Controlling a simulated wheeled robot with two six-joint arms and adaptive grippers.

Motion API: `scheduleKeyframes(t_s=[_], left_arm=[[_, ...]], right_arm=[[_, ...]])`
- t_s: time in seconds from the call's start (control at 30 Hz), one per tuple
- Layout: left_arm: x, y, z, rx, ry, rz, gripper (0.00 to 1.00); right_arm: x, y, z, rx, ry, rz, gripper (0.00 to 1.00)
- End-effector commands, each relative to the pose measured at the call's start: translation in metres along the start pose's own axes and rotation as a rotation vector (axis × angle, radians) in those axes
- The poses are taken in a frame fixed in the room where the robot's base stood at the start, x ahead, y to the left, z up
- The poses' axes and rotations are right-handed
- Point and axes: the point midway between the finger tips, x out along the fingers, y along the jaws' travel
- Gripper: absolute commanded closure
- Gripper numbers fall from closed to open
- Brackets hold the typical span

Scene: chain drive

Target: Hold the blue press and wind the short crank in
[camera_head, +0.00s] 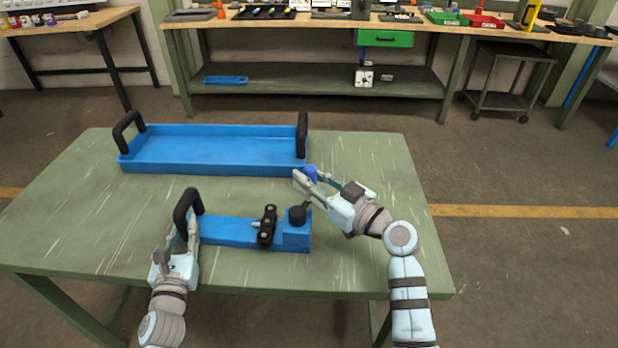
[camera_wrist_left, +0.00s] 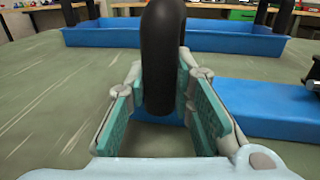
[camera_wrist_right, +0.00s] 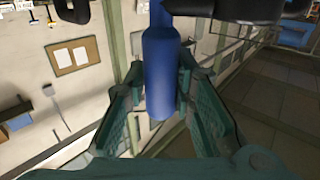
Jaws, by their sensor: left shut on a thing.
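The blue press (camera_head: 228,231) lies on the green table, with a black loop handle (camera_head: 184,210) at its left end. My left gripper (camera_head: 187,240) is shut on this handle; in the left wrist view the handle (camera_wrist_left: 162,60) stands between the fingers. A black round hub (camera_head: 297,214) sits on the press's right end block. The short crank's blue grip (camera_head: 311,172) is up by my right gripper (camera_head: 307,180). In the right wrist view the blue grip (camera_wrist_right: 161,75) is between the open fingers, with a gap visible on its left. The crank's arm is largely hidden.
A blue tray (camera_head: 215,165) with two black handles stands behind the press, close to my right gripper. A black clamp-like part (camera_head: 267,225) is on the press left of the hub. The table's (camera_head: 375,165) right side is clear. A workbench stands further back.

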Motion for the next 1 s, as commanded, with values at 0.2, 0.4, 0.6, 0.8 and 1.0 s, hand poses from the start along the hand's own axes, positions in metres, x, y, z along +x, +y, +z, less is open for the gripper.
scheduleKeyframes(t_s=[0.2,0.4,0.6,0.8,1.0], left_arm=[[0.000,0.000,0.000,0.001,-0.001,0.000,1.00],[0.000,0.000,0.000,0.001,-0.001,0.000,1.00],[0.000,0.000,0.000,0.001,-0.001,0.000,1.00],[0.000,0.000,0.000,0.001,0.000,0.000,1.00],[0.000,0.000,0.000,0.000,-0.001,0.000,1.00]], right_arm=[[0.000,0.000,0.000,0.000,0.000,-0.001,0.57],[-0.001,0.000,0.000,-0.001,0.000,-0.001,0.57],[-0.034,0.001,0.001,-0.004,-0.002,0.001,0.57],[-0.090,0.001,0.002,-0.005,-0.004,0.000,0.57],[-0.119,0.000,0.000,-0.002,-0.002,-0.001,0.57]])
